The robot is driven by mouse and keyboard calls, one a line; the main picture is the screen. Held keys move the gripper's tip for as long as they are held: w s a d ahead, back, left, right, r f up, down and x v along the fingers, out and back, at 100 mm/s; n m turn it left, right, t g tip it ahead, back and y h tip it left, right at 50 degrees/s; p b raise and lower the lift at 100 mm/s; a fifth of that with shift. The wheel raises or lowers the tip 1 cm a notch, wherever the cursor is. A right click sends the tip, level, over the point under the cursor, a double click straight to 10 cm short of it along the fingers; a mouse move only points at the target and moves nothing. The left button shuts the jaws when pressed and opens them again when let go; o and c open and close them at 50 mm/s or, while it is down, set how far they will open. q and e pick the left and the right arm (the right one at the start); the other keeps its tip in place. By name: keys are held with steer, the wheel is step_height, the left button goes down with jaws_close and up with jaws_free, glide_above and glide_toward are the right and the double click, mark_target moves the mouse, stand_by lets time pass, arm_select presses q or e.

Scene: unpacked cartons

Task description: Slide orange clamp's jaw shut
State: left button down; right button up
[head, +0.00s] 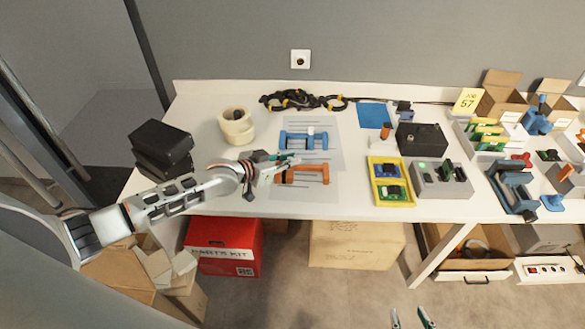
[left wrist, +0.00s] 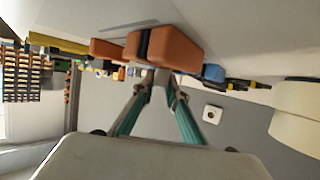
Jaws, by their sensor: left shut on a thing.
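The orange clamp (head: 314,180) lies on a pale sheet on the white table, in front of a blue clamp (head: 303,139). My left gripper (head: 294,160) reaches in from the left and is at the orange clamp's left, back side. In the left wrist view the orange clamp's blocks (left wrist: 180,52) sit just beyond my fingertips. The left fingers (left wrist: 160,92) close together on a grey part of the orange clamp; their exact contact is small and partly hidden. My right gripper (head: 412,318) shows only its fingertips at the bottom edge, spread apart and empty.
A tape roll (head: 237,127) and black boxes (head: 162,148) stand to the left. A yellow tray (head: 389,182) and a grey device (head: 441,179) lie to the right. Black cable (head: 303,99) lies behind. The table's front strip is clear.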

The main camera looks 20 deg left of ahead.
arm_select(q)
steer(key=c, duration=2)
jaws_free()
steer(key=shift+w+a, duration=0.1)
steer(key=shift+a, duration=0.05)
steer(key=shift+v, duration=6)
steer(key=shift+m+g+y, duration=0.3)
steer(key=shift+m+y, duration=0.2)
steer(key=shift+m, duration=0.3)
steer(key=s+d+f, duration=0.1)
steer(key=s+d, duration=0.2)
steer(key=s+d+f, duration=0.1)
steer(key=s+d, duration=0.1)
steer(key=shift+s+f, duration=0.1)
steer(key=shift+f, duration=0.25)
steer(key=s+a+g+y, duration=0.4)
steer(key=s+a+y, duration=0.75)
steer(key=s, duration=0.75)
steer(key=d+f+n+t+h, duration=0.1)
steer(key=d+f+h, duration=0.2)
steer(key=d+f, duration=0.1)
steer(key=w+d+f+n+t+h, duration=0.1)
steer(key=d+f+h, duration=0.2)
steer(key=d+f, duration=0.2)
steer(key=d+f+n+t+h, duration=0.1)
steer(key=d+f+h, duration=0.2)
steer(key=d+f, duration=0.1)
steer(key=shift+w+d+f+t, duration=0.3)
steer(key=shift+w+d, duration=0.05)
steer(key=shift+d, duration=0.25)
